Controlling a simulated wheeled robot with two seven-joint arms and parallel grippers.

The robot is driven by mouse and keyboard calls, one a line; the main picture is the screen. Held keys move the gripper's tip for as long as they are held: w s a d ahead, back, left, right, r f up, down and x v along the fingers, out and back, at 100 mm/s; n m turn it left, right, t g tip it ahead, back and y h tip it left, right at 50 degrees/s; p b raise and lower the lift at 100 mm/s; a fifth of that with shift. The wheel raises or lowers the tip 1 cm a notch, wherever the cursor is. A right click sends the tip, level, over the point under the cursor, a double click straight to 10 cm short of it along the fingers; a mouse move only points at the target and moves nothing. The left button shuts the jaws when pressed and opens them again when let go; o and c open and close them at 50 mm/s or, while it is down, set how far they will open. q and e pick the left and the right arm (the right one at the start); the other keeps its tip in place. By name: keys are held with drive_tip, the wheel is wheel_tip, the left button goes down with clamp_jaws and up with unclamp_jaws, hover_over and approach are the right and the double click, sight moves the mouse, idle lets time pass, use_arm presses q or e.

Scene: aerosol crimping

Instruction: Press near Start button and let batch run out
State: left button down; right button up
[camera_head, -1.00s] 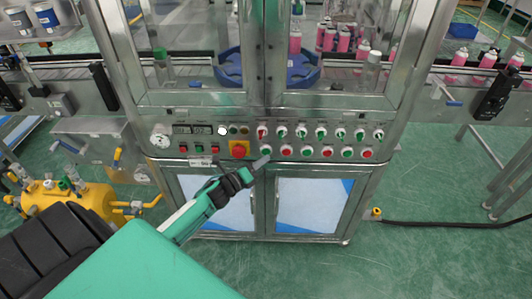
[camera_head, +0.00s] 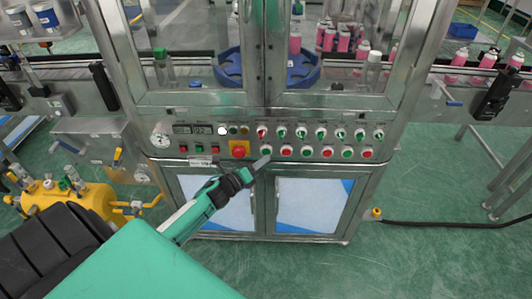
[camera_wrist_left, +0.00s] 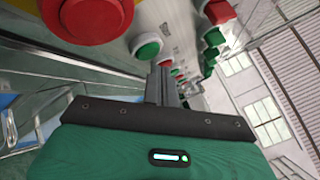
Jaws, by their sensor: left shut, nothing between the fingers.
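The crimping machine's control panel (camera_head: 215,143) faces me in the head view. Its lower row holds several green and red round buttons; the leftmost green button (camera_head: 267,150) is right beside the tip of my left gripper (camera_head: 262,161). My left gripper is shut and empty, its fingers pointing up at the panel from below. In the left wrist view the shut fingers (camera_wrist_left: 161,86) stand just right of and below the green button (camera_wrist_left: 147,47). I cannot tell whether they touch it. My right gripper is not in view.
A big red stop button (camera_head: 239,149) on a yellow plate sits just left of the green button; it looms close in the wrist view (camera_wrist_left: 88,18). A white lamp (camera_head: 223,130) is lit. Pink cans (camera_head: 343,40) stand behind the glass. A yellow tank (camera_head: 65,196) is at left.

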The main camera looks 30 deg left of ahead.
use_arm(q)
drive_tip(key=shift+w, duration=0.15)
drive_tip(key=shift+w+a, duration=0.2)
drive_tip(key=shift+w, duration=0.05)
idle(0.5)
